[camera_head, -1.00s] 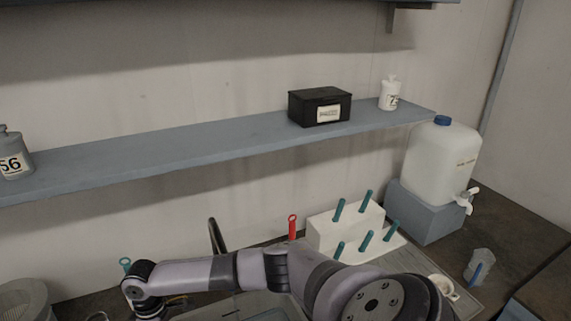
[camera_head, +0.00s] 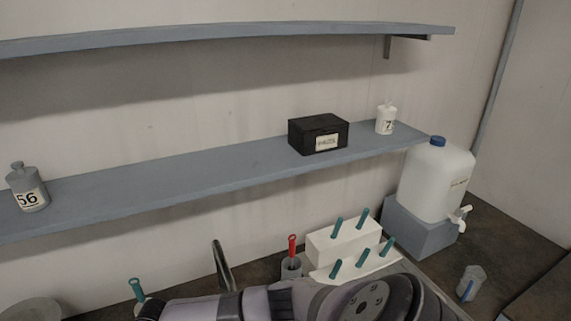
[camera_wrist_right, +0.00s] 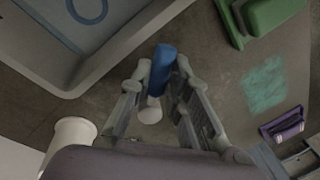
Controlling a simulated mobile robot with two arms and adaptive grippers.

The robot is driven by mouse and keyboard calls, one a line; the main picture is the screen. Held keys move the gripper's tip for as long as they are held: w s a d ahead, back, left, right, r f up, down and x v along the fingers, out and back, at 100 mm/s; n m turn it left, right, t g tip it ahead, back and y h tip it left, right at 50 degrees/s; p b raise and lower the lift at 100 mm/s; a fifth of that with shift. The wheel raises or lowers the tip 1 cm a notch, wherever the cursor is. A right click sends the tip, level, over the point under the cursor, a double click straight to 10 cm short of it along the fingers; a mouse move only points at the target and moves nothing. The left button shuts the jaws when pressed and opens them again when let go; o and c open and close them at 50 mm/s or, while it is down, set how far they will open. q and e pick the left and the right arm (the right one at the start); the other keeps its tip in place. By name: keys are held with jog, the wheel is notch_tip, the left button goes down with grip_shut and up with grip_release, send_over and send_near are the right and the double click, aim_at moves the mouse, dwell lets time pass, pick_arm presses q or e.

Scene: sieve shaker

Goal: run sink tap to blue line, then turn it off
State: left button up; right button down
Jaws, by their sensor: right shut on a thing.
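In the right wrist view my right gripper (camera_wrist_right: 158,95) is shut on a blue handle (camera_wrist_right: 165,68), which stands between its fingers. A white rounded end (camera_wrist_right: 150,115) shows below the blue part. The sink (camera_wrist_right: 60,85) is at the upper left of that view, with a curved blue line (camera_wrist_right: 104,8) inside it. In the head view a dark curved spout (camera_head: 221,265) rises behind my arm. The basin, the water and my right gripper are not visible there. My left gripper is in neither view.
A white block with teal-handled tools (camera_head: 340,246) and a red-handled tool (camera_head: 292,246) stand behind my arm. A white water container (camera_head: 436,182) is at the right. The shelf (camera_head: 230,168) holds a black box (camera_head: 318,133). Green (camera_wrist_right: 275,14) and purple (camera_wrist_right: 284,125) items lie right of the gripper.

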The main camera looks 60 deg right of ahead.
jog(key=shift+a+m, duration=0.3)
jog(key=shift+m, duration=0.3)
jog(key=m, duration=0.1)
jog(key=a+m, duration=0.1)
jog(key=m, duration=0.1)
jog(key=shift+a+t, duration=0.25)
jog(key=shift+t, duration=0.05)
jog(key=m, duration=0.1)
jog(key=a+m, duration=0.1)
jog(key=m, duration=0.2)
jog(key=shift+w+a+t, duration=0.3)
jog(key=shift+w+a, duration=0.05)
jog(key=shift+w, duration=0.05)
jog(key=c, duration=1.4)
grip_release()
